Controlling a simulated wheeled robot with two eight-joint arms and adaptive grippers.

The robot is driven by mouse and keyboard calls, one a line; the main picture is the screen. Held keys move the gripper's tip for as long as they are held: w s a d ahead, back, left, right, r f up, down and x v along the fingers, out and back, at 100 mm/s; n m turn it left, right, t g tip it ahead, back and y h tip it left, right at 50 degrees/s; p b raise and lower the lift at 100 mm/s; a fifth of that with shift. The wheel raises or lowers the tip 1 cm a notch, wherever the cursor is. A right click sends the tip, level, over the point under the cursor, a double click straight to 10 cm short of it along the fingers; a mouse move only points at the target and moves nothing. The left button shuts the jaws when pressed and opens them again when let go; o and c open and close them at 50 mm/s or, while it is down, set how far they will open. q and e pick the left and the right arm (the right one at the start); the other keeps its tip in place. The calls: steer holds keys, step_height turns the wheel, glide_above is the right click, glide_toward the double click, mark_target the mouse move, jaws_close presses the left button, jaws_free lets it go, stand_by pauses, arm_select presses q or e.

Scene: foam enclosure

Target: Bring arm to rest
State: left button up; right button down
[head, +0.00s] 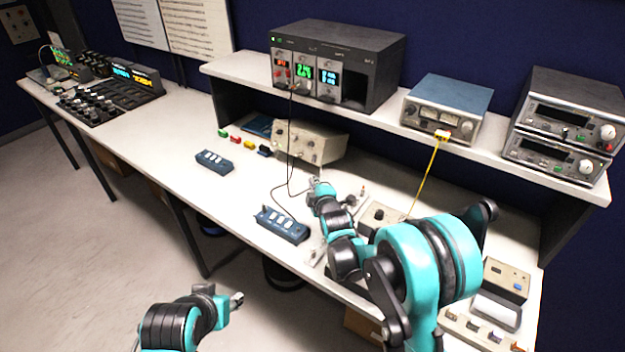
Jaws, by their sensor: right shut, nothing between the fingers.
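My right arm (430,265) reaches in from the lower right, bent, with its forearm over the workbench. My right gripper (315,185) is small in view at the end of that forearm, above the bench in front of the beige instrument box. It is shut and holds nothing. My left arm (172,326) shows at the bottom left, over the floor in front of the bench. Its gripper (236,300) points right, clear of the bench; its fingers are too small to tell open from shut.
The white workbench (160,140) holds two blue switch boxes (281,224) and a beige instrument (309,142). A dark cable hangs from the rack unit (335,65) on the shelf. A yellow cable (425,178) runs from the blue-topped meter (445,105) down behind my right arm.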

stand_by(0.3)
steer(key=s+d+r+m+g+h, duration=0.1)
steer(key=s+d+r+m, duration=0.15)
steer(key=s, duration=0.35)
steer(key=s+d+r+m+g, duration=0.1)
steer(key=s+d+r+m, duration=0.15)
steer(key=s+d, duration=0.2)
steer(key=s+d+r+m+g+h, duration=0.1)
steer(key=s+d+r+m+g, duration=0.15)
steer(key=s, duration=0.45)
steer(key=s+d+f+m+g, duration=0.1)
steer(key=s+d+m, duration=0.1)
steer(key=s, duration=0.5)
steer(key=s+d+f+m+g, duration=0.1)
steer(key=s+m, duration=0.3)
steer(key=s, duration=0.4)
steer(key=s+d+f+m+g, duration=0.1)
steer(key=s+d+f+m, duration=0.1)
steer(key=s, duration=0.5)
steer(key=shift+s+d+f+m+h, duration=0.2)
steer(key=shift+d+f+m+h, duration=0.2)
steer(key=shift+m, duration=0.25)
